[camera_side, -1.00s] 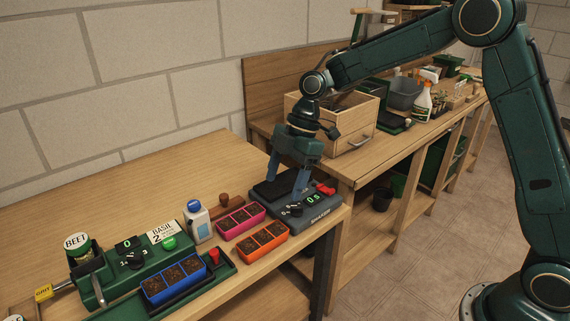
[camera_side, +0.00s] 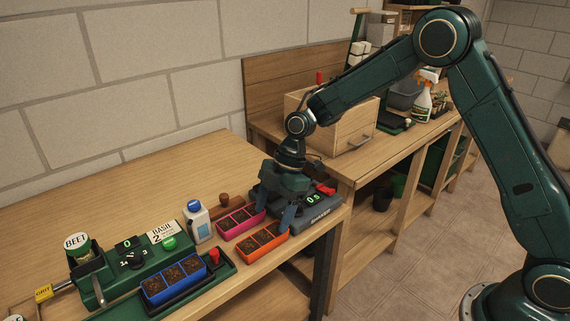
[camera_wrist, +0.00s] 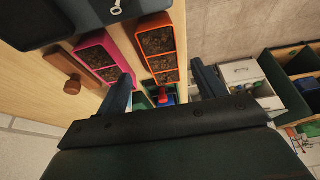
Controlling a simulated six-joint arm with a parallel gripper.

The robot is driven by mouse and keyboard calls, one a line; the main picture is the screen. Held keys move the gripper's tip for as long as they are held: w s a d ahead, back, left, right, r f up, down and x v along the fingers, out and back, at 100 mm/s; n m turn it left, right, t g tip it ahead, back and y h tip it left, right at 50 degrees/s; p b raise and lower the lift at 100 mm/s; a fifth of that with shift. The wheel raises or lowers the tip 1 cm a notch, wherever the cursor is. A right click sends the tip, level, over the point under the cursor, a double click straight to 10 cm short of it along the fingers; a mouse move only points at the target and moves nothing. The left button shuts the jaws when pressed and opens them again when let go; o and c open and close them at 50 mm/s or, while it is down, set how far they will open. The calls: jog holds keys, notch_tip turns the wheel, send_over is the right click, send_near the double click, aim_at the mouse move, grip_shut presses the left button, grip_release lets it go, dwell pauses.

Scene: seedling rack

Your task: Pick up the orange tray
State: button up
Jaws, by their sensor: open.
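The orange tray (camera_side: 262,244) has soil-filled cells and sits on the bench near its front edge. My gripper (camera_side: 274,214) is open, just behind the tray's right end, with the near finger close to that end. In the wrist view the orange tray (camera_wrist: 179,45) lies between my two fingers (camera_wrist: 165,90), one on each side of its line. I cannot tell whether a finger touches it. Nothing is held.
A pink tray (camera_side: 235,223) lies close beside the orange one. A blue tray (camera_side: 173,283) sits in the green seeding station (camera_side: 108,291) at the left. A white bottle (camera_side: 198,222) and wooden tamper (camera_side: 223,199) stand behind.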

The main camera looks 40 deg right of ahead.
aim_at(266, 234)
jog(key=shift+a+f, duration=0.25)
jog(key=shift+f, duration=0.35)
jog(key=shift+x, duration=2.55)
jog(key=shift+s+a, duration=0.1)
jog(key=shift+s, duration=0.05)
jog(key=c, duration=1.1)
